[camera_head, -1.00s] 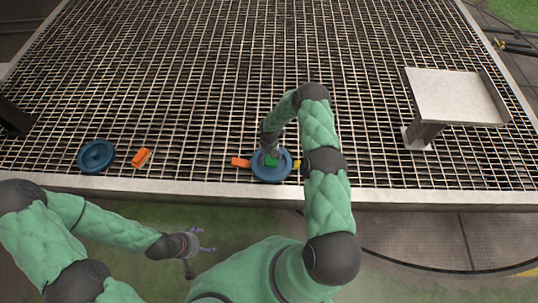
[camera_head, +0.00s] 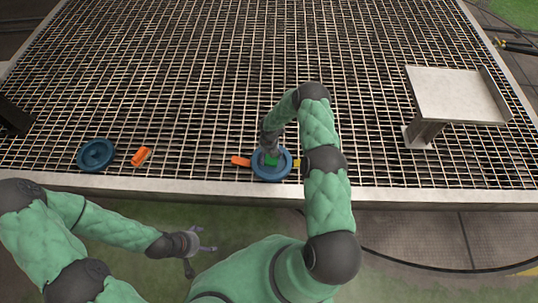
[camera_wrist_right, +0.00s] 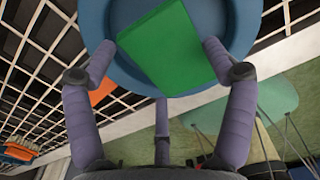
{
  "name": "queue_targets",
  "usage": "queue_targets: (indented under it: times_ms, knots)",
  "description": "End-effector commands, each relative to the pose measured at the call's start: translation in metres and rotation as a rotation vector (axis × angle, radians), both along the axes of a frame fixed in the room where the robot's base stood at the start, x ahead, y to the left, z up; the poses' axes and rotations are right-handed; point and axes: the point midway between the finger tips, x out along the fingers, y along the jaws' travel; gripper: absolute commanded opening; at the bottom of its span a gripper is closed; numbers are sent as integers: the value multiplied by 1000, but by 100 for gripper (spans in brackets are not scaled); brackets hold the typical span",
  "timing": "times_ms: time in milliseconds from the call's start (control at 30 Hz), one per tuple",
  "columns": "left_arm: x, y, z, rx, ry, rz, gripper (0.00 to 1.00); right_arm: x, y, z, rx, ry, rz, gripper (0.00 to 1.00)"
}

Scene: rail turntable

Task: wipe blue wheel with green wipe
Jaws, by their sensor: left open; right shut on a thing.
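A blue wheel (camera_head: 271,177) lies flat on the grating near its front edge, and it fills the top of the right wrist view (camera_wrist_right: 240,22). The green wipe (camera_wrist_right: 165,45) lies over the wheel's middle; a small part of it shows in the head view (camera_head: 271,160). My right gripper (camera_head: 269,150) reaches down over the wheel and is shut on the wipe; its fingers (camera_wrist_right: 160,62) are around the wipe's near end. A second blue wheel (camera_head: 96,155) lies at the left. My left gripper (camera_head: 205,241) is open and empty, in front of the grating's edge.
An orange piece (camera_head: 240,161) is close to the wheel's left side, and a yellow piece (camera_head: 297,163) is at its right. An orange brush-like object (camera_head: 141,157) lies by the second wheel. A raised metal plate (camera_head: 455,96) stands at the right. The grating behind is clear.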

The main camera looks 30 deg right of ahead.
Motion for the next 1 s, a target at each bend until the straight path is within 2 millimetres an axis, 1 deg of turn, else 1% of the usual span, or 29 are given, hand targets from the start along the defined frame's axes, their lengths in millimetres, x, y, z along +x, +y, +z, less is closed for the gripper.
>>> queue_targets:
  times_ms: [667,1000]
  knots:
    - [0,0,-7,0,0,0,87,0,0,-7,-1,-1,0,58]
    - [0,0,-1,0,0,0,87,-17,10,-7,-1,1,1,58]
